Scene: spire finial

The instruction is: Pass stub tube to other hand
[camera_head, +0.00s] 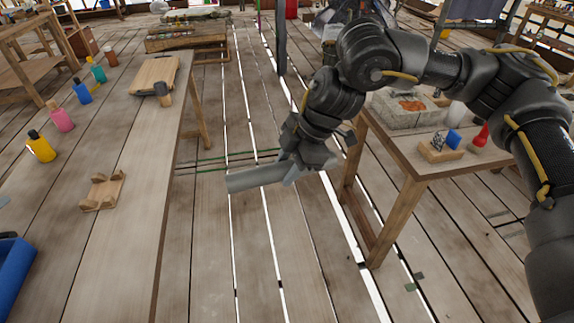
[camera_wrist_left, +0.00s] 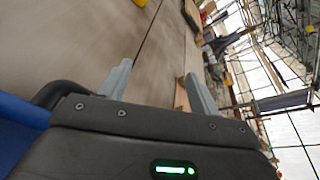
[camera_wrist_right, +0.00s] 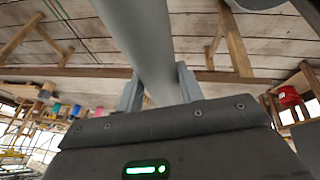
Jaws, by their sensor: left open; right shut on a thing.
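The stub tube (camera_head: 257,177) is a plain grey cylinder. My right gripper (camera_head: 293,167) is shut on it near one end and holds it over the gap between the two tables. Its free end points left in the head view. In the right wrist view the tube (camera_wrist_right: 142,40) runs up between the fingers of my right gripper (camera_wrist_right: 158,88). My left gripper (camera_wrist_left: 159,85) is open and empty in the left wrist view, with the table surface beyond its fingers. The left gripper does not show in the head view.
The left table (camera_head: 130,210) carries a wooden cradle (camera_head: 102,191), a board (camera_head: 154,75), a mallet (camera_head: 163,94) and several coloured bottles. A blue object (camera_head: 14,272) lies at its near left. The right table (camera_head: 425,163) carries a stone block and small items.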

